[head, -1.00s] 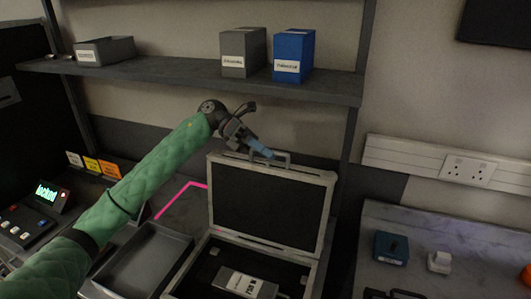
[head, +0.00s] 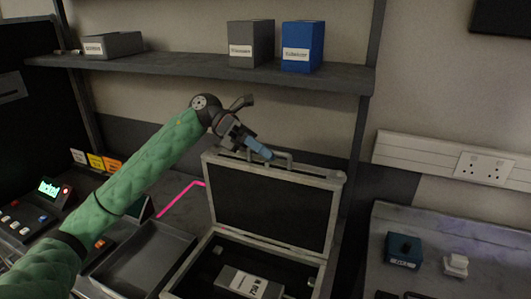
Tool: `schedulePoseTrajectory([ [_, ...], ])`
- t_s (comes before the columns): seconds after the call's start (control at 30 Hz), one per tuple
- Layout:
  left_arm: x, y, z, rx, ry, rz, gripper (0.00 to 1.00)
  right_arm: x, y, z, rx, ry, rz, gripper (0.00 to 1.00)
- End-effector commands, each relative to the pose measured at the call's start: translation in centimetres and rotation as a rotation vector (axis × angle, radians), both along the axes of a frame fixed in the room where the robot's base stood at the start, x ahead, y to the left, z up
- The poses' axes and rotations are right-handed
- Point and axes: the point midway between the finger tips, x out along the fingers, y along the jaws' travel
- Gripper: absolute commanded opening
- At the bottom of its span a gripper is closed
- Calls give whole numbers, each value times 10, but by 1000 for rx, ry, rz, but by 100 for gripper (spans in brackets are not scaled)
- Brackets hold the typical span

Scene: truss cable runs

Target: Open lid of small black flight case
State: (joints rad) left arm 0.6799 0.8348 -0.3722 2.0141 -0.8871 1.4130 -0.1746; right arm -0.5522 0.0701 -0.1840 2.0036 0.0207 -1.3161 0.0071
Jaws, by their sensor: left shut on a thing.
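The small black flight case (head: 326,218) stands on the bench in the head view with its lid (head: 268,205) raised close to upright. The lid has a silver frame, a dark inside and a handle (head: 288,157) on its top edge. My left gripper (head: 262,151) is at the top of the lid, shut on the handle. A grey box with a white label (head: 250,284) lies inside the case's base. My right gripper does not show clearly.
A shelf (head: 200,72) above holds a grey box (head: 250,43), a blue box (head: 302,46) and a low grey bin (head: 113,45). An empty grey tray (head: 150,255) sits left of the case. A blue device (head: 403,250) and white block (head: 456,265) stand on the right bench.

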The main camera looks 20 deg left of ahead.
Motion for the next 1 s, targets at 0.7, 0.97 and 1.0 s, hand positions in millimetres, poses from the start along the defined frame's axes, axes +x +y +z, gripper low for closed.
schedulePoseTrajectory([
  [0.7,-1,0,0,1,0,-1,33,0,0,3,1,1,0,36],
  [0.97,0,4,2,1,0,0,33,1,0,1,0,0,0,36],
  [1.0,0,5,3,2,-1,1,33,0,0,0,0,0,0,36],
])
